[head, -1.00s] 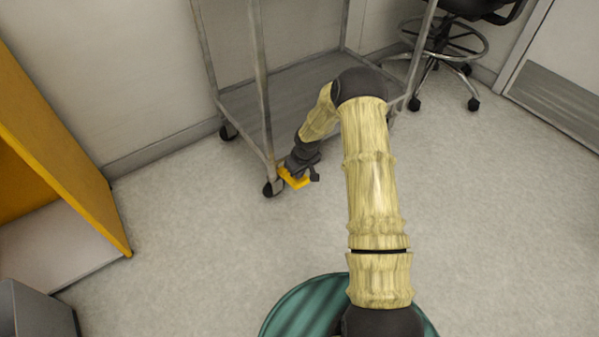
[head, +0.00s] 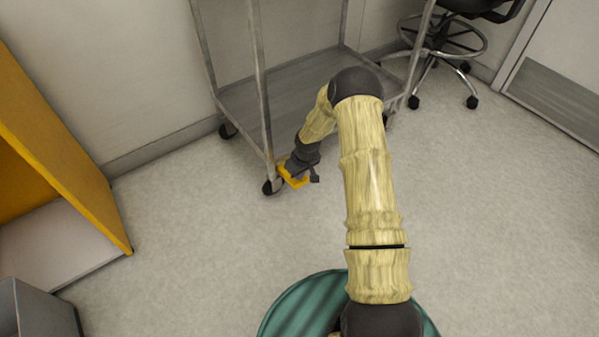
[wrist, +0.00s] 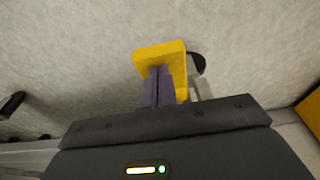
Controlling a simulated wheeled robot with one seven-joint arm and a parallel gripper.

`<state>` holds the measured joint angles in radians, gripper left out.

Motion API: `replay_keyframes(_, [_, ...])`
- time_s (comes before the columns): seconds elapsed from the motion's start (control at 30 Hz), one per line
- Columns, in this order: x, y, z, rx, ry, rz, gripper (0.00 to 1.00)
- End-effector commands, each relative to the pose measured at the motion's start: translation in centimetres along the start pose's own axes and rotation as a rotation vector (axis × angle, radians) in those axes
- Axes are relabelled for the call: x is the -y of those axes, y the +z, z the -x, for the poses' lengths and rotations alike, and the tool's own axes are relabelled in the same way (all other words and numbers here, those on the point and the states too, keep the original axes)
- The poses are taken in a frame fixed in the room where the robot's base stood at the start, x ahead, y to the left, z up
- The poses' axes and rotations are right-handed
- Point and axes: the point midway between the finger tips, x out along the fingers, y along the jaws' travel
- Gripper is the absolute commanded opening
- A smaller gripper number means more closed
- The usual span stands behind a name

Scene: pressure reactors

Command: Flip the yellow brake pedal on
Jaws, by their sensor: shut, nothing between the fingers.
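The yellow brake pedal (head: 292,181) sits at the front left caster of the metal cart, low over the floor. In the wrist view the pedal (wrist: 160,55) is a yellow bent plate just beyond my fingertips. My gripper (wrist: 158,72) is shut and empty, its two grey fingers side by side. The fingertips overlap the pedal in the wrist view; I cannot tell whether they touch it. In the head view my gripper (head: 300,172) is at the pedal, and its fingers are mostly hidden by the wrist.
The metal cart (head: 290,85) stands against the wall, its front left caster (head: 270,188) beside the pedal. A yellow cabinet (head: 60,150) stands at the left, a wheeled stool (head: 440,50) at the back right. The floor between is clear.

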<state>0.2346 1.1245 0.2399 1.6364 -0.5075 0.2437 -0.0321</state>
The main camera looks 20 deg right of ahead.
Motion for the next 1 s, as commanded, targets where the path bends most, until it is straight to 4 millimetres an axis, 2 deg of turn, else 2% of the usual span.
replay_keyframes(0.13, [0.0, 0.6, -0.3, -0.03, -0.001, 0.0, 0.0])
replay_keyframes(0.47, [0.1, 1.2, -1.3, -0.255, -0.001, -0.001, 0.0])
replay_keyframes(1.0, [0.0, 2.0, -3.1, -0.248, 0.0, -0.001, 0.0])
